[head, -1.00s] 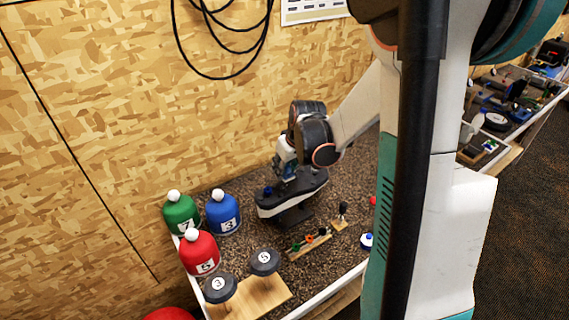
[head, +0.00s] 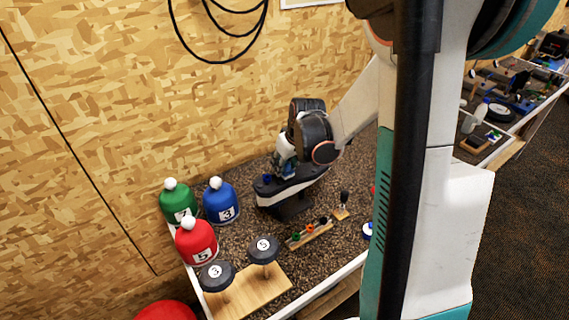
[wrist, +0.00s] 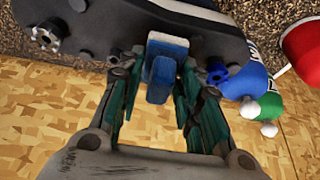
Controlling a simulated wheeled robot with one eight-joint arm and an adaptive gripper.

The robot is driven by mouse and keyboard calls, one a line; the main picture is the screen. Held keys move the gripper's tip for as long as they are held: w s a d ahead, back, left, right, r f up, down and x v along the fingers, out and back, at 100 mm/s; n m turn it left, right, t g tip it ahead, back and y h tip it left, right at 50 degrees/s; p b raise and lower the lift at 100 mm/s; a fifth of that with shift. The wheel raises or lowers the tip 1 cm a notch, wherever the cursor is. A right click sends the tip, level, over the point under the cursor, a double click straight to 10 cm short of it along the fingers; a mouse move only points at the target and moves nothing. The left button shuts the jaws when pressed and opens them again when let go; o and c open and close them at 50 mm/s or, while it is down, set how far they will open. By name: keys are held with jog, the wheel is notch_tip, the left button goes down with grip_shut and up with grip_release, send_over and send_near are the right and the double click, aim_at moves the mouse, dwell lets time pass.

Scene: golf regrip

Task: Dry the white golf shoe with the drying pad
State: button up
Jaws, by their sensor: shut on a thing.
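The golf shoe (head: 283,190) rests on a dark stand on the speckled bench, with a dark studded surface and a pale band along its side. It also fills the top of the wrist view (wrist: 130,30), where studs show. My gripper (wrist: 160,72) is shut on the blue drying pad (wrist: 158,82). The pad's far end is at the shoe's dark surface; it looks touching, but I cannot be sure. In the head view my gripper (head: 281,174) is just above the shoe and hides part of it and the pad.
Green (head: 178,203), blue (head: 221,204) and red (head: 196,243) numbered club covers stand left of the shoe. A wooden block with dark numbered heads (head: 248,295) is in front. A small wooden rack with coloured pieces (head: 310,234) lies right of it. The wood-panel wall is close behind.

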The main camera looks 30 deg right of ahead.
jog(key=shift+f+b, duration=0.5)
jog(key=shift+f, duration=0.05)
dwell(0.6)
